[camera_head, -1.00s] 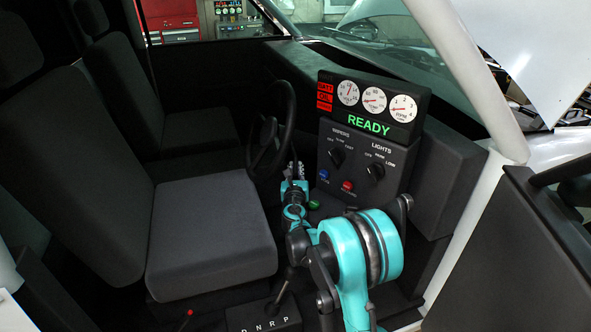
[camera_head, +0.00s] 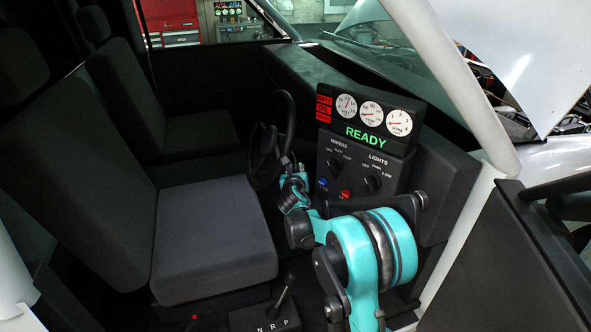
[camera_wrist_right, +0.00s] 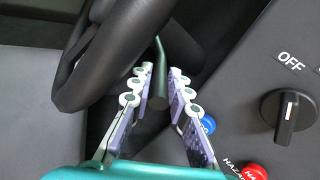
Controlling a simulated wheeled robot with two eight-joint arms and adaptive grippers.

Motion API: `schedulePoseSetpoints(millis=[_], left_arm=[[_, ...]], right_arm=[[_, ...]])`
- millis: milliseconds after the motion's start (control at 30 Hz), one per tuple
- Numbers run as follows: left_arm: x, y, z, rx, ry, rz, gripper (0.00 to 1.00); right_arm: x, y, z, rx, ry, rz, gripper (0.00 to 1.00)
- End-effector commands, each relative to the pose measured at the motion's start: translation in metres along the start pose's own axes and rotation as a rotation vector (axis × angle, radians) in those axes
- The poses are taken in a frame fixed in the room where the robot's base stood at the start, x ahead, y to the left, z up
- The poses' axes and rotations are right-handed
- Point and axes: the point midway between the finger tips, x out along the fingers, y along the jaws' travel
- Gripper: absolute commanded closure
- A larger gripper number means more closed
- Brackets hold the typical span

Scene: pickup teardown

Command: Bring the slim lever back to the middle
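A slim dark lever (camera_wrist_right: 160,71) stands out beside the steering wheel (camera_wrist_right: 118,48) in the right wrist view, its rounded end towards the camera. My right gripper (camera_wrist_right: 158,82) is open, with one finger on each side of the lever's end. I see a gap on both sides and cannot tell whether either finger touches. In the head view the right gripper (camera_head: 294,168) is close to the steering wheel (camera_head: 272,140), and the lever is hidden there. My left gripper is not in view.
A dash panel with wiper and lights knobs (camera_head: 372,183) and blue and red buttons is right of the gripper. A gear shifter (camera_head: 286,290) stands below. The grey seat (camera_head: 210,235) is to the left. A gauge cluster (camera_head: 372,115) reads READY.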

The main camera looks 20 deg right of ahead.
Motion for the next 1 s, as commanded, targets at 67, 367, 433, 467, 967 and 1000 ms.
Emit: schedulePoseSetpoints(millis=[67, 367, 433, 467, 967, 1000], left_arm=[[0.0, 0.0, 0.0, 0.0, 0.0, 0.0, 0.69], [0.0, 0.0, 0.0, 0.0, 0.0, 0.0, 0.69], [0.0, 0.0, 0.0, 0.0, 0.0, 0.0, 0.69], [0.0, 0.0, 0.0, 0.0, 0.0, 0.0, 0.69], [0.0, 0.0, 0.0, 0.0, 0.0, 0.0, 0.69], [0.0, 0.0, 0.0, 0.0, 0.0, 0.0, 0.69]], right_arm=[[0.0, 0.0, 0.0, 0.0, 0.0, 0.0, 0.65], [-0.002, 0.0, 0.0, 0.0, -0.001, 0.001, 0.65], [-0.007, 0.001, 0.001, 0.0, -0.001, 0.001, 0.65], [-0.01, 0.001, 0.001, 0.0, -0.001, 0.002, 0.65], [-0.106, 0.001, 0.0, 0.0, -0.001, 0.001, 0.65], [-0.111, 0.001, 0.0, -0.001, -0.001, 0.001, 0.65]])
